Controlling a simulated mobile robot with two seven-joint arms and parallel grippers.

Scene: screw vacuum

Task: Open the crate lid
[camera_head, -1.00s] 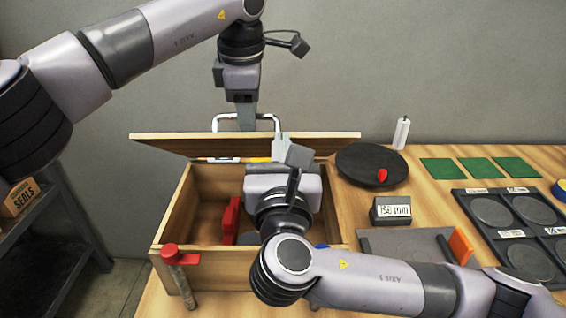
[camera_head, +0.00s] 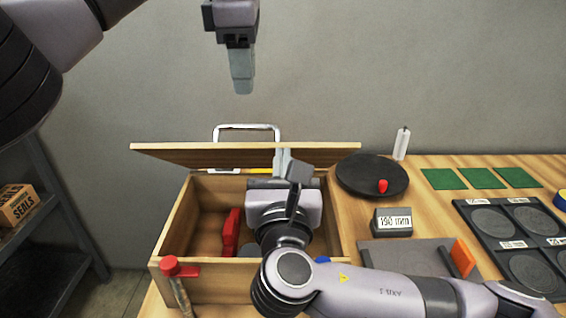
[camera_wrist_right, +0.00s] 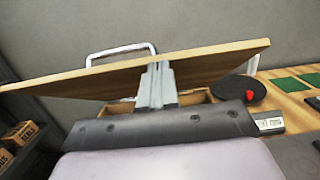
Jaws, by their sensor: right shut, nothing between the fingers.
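The wooden crate (camera_head: 175,222) stands on the workbench with its lid (camera_head: 325,154) raised and tilted at the back. The lid carries a metal handle (camera_head: 246,127) on its far side; it also shows in the right wrist view (camera_wrist_right: 121,50). My right gripper (camera_head: 283,158) is over the crate at the lid's inner side, shut and empty; in the right wrist view its fingers (camera_wrist_right: 157,85) overlap the lid (camera_wrist_right: 215,62). I cannot tell whether they touch it. My left gripper (camera_head: 241,80) hangs above and behind the lid, clear of the handle, fingers seemingly together.
A red item (camera_head: 231,233) lies inside the crate. A red-topped tool (camera_head: 177,270) is at the crate's front left corner. A black round plate (camera_head: 360,170), a 190 mm block (camera_head: 391,222) and green squares (camera_head: 483,178) lie to the right. A shelf with a seals box (camera_head: 17,205) stands at left.

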